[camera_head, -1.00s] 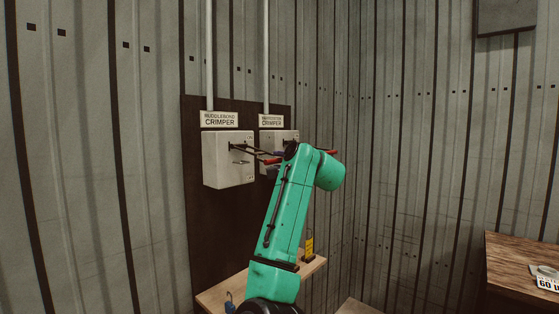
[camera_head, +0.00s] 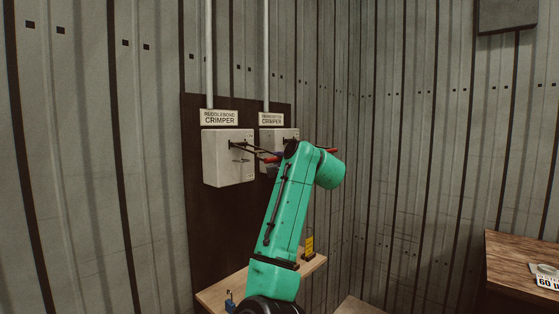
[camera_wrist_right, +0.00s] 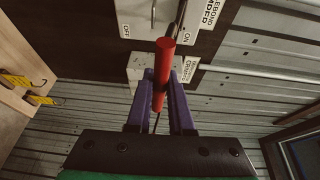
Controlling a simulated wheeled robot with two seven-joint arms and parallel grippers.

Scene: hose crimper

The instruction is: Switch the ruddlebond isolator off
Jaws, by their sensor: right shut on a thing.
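The ruddlebond isolator (camera_head: 228,158) is a pale grey box on a dark wall board, under a "RUDDLEBOND CRIMPER" sign (camera_head: 219,118). Its dark lever rod reaches out toward my right gripper. In the right wrist view the box (camera_wrist_right: 139,20) has OFF at left and ON at right, and the rod stands on the ON side. The red lever handle (camera_wrist_right: 164,62) lies between the purple fingers of my right gripper (camera_wrist_right: 161,88), which is shut on it. In the head view my green arm hides most of this gripper (camera_head: 279,156). My left gripper is out of view.
A second crimper isolator (camera_head: 270,136) hangs close to the right, with its own red handle (camera_head: 326,150) showing past my arm. Below is a wooden shelf (camera_head: 215,294) with a blue padlock (camera_head: 229,301) and a yellow tag (camera_head: 309,246). A wooden table (camera_head: 510,265) stands at right.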

